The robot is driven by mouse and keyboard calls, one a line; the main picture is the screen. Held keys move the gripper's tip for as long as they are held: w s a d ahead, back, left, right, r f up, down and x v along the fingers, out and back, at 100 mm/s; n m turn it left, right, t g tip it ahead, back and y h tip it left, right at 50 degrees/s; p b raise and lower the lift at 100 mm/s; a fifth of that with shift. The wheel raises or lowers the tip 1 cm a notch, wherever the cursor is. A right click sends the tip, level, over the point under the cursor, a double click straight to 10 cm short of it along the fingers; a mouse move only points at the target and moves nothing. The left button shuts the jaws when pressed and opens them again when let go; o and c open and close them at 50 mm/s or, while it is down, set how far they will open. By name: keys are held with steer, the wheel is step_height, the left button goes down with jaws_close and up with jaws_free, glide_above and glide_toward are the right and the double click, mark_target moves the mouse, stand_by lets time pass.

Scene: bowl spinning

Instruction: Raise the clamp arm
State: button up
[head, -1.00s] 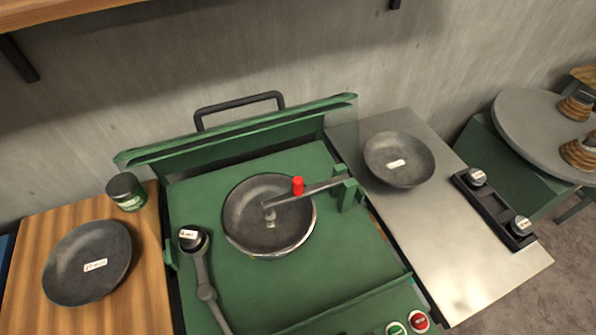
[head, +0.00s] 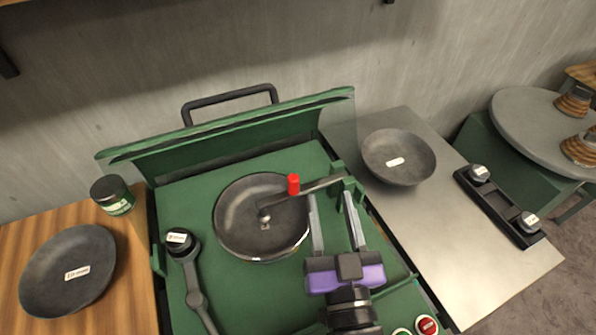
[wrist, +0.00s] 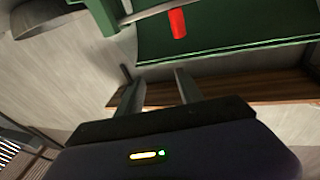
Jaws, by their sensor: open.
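The clamp arm (head: 315,187) is a grey bar running from a green bracket on the right of the green machine to the middle of a dark bowl (head: 240,225). Its red knob (head: 293,184) stands up from the bar above the bowl's right side. The bar's tip rests at the bowl's centre. My gripper (head: 331,193) is open and empty, with its two fingers pointing toward the bar just right of the knob. In the wrist view, the red knob (wrist: 177,23) and bar (wrist: 150,12) appear beyond the fingertips. Whether a finger touches the bar I cannot tell.
A tool arm with a black knob (head: 180,241) stands left of the bowl. A raised green lid (head: 235,122) is behind. Loose bowls lie on the wooden left table (head: 68,270) and the metal right table (head: 398,156). Green and red buttons (head: 427,326) sit at the front right.

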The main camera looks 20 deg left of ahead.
mark_target(292, 176)
steer(key=a+f+g, duration=0.1)
steer(key=a, duration=0.1)
steer(key=w+a+f+n+g, duration=0.1)
steer(key=a, duration=0.1)
steer(key=w+a+f+n+y, duration=0.1)
steer(key=a, duration=0.1)
steer(key=shift+a+f+g, duration=0.3)
steer(key=shift+f+g, duration=0.05)
steer(key=shift+g, duration=0.05)
steer(key=shift+p+x, duration=0.8)
steer(key=shift+x, duration=2.95)
steer(key=shift+f, duration=0.1)
steer(key=shift+c, duration=0.2)
jaws_close()
